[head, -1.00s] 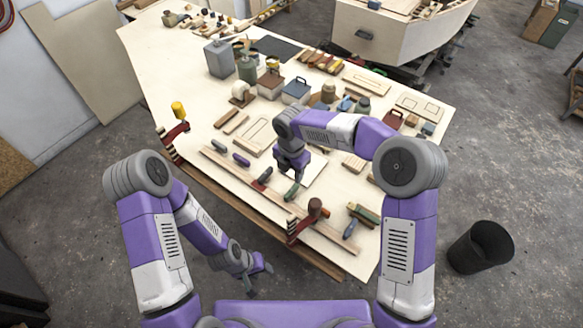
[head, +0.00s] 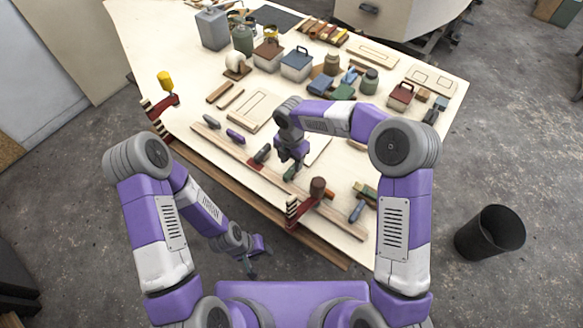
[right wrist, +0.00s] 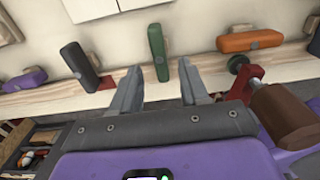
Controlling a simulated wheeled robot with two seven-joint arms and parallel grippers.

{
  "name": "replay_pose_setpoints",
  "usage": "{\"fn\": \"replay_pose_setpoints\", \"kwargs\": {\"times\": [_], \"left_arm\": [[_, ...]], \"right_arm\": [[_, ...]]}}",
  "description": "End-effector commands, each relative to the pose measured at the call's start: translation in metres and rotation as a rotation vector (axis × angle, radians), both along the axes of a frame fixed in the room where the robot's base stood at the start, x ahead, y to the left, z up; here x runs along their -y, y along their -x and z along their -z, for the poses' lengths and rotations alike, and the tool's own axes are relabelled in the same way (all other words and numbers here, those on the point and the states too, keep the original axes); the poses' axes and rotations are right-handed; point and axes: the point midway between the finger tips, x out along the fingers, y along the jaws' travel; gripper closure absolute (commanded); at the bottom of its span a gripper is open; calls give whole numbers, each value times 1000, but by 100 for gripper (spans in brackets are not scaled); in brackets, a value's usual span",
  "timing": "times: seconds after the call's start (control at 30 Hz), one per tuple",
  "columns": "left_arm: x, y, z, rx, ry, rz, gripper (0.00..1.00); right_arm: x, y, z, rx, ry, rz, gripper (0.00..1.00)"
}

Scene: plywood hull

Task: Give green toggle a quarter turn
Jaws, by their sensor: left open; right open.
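The green toggle (right wrist: 157,50) is a rounded bar on a pale wooden rail (right wrist: 115,95), upright in the right wrist view, across the rail. My right gripper (right wrist: 161,85) is open, its two fingers apart on either side of the toggle's lower end; I cannot tell whether they touch it. In the head view the green toggle (head: 289,173) is partly hidden under my right gripper (head: 291,160). My left gripper (head: 255,264) is open and empty, low in front of the workbench.
A purple toggle (right wrist: 25,80) and a dark grey one (right wrist: 82,66) lie left of the green; an orange toggle (right wrist: 250,41) lies right. A red clamp with a brown handle (right wrist: 285,112) stands close to my right gripper. The bench (head: 190,65) holds boxes and tools behind.

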Motion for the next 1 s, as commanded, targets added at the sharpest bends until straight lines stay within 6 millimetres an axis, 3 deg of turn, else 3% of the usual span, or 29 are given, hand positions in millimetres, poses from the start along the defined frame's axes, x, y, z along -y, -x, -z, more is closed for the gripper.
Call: {"fn": "replay_pose_setpoints", "kwargs": {"times": [0.23, 0.6, 0.9, 1.0], "left_arm": [[0, 0, 2, 0, 0, 0, 57], [0, 0, 2, 0, 0, 0, 57], [0, 0, 2, 0, 0, 0, 57], [0, 0, 2, 0, 0, 0, 57]], "right_arm": [[0, 0, 34, -1, 0, 0, 55], [0, 0, 41, 0, 0, 0, 55], [0, 0, 41, 0, 0, 0, 100], [0, 0, 41, 0, 0, 0, 100]]}}
